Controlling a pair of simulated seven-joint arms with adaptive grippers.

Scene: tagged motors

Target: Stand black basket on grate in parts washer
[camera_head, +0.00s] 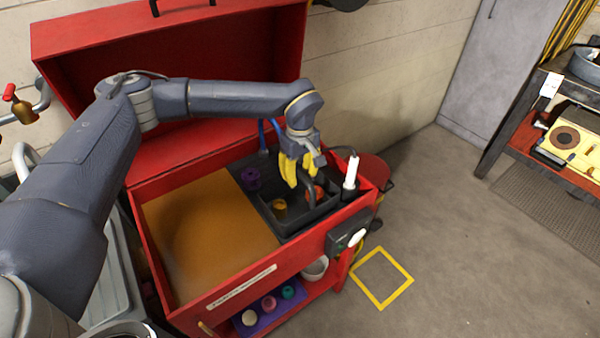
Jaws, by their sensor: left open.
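The red parts washer (160,298) stands open in the middle, with its lid up at the back. The black basket (287,226) is inside its right part, on a dark surface that seems to be the grate; the contact under it is hidden. The basket looks upright and holds small coloured parts, including a brass one (279,208) and a red one. A dark curved handle (309,190) shows near the gripper. My left gripper (299,180), with yellow fingers, is open above the basket's back part. Whether its fingers touch the handle is unclear. My right gripper is not in view.
A brown-orange area (205,235) fills the washer's left part. A purple part (251,178) lies left of the basket. A white bottle (351,173) stands at the right rim. A lower shelf holds a purple tray (257,323) and white bowl (315,269).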

